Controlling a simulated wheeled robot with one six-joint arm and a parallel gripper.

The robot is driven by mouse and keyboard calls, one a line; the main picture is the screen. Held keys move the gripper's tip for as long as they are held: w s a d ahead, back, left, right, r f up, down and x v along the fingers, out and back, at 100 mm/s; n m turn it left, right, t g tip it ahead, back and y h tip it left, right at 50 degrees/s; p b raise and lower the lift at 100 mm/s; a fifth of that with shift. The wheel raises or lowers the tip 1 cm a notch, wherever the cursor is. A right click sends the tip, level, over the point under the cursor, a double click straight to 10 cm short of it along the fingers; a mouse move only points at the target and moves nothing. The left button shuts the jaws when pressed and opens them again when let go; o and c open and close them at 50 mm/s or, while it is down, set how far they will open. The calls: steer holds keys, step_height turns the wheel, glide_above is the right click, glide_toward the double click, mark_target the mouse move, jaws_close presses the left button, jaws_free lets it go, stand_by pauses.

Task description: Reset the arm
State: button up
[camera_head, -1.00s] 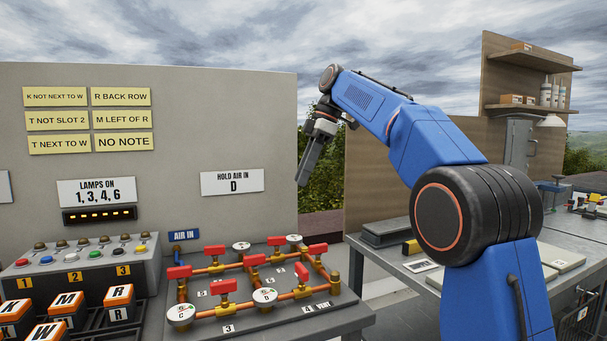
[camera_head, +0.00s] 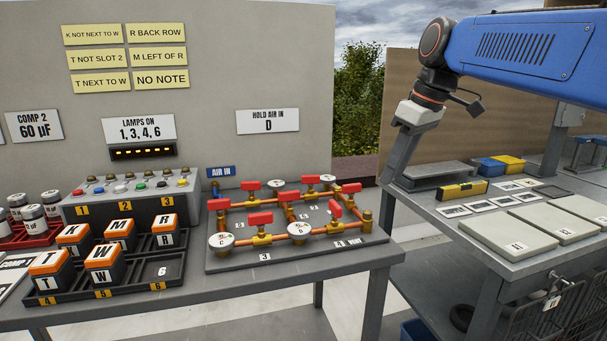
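My arm reaches in from the upper right, its blue link running left to a dark wrist joint. My gripper (camera_head: 397,165) hangs from that wrist, pointing down and slightly left. It is in the air in front of the gap between the grey panel and the brown wall, right of the pipe board (camera_head: 372,233). I see the gripper side-on as one grey finger shape, so I cannot tell whether its fingers are apart. Nothing is visibly held below its tip.
The left bench carries the pipe board with red-handled valves, a lamp box (camera_head: 130,205) and a black tray (camera_head: 172,283) of lettered orange-and-black blocks. The right bench (camera_head: 432,211) holds grey slabs (camera_head: 510,232), cards and a yellow level (camera_head: 462,190). Floor shows between the benches.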

steer(key=s+d+f+m+t+h, duration=0.1)
steer(key=s+d+f+m, duration=0.3)
steer(key=s+f, duration=0.7)
steer(key=s+d+f+m+t+h, duration=0.1)
steer(key=s+d+f+m, duration=0.4)
steer(key=s+f, duration=0.7)
step_height(320, 180, down, 4)
steer(key=shift+s+d+r+h, duration=0.1)
steer(key=shift+s+d+h, duration=0.05)
steer(key=shift+s+h, duration=0.2)
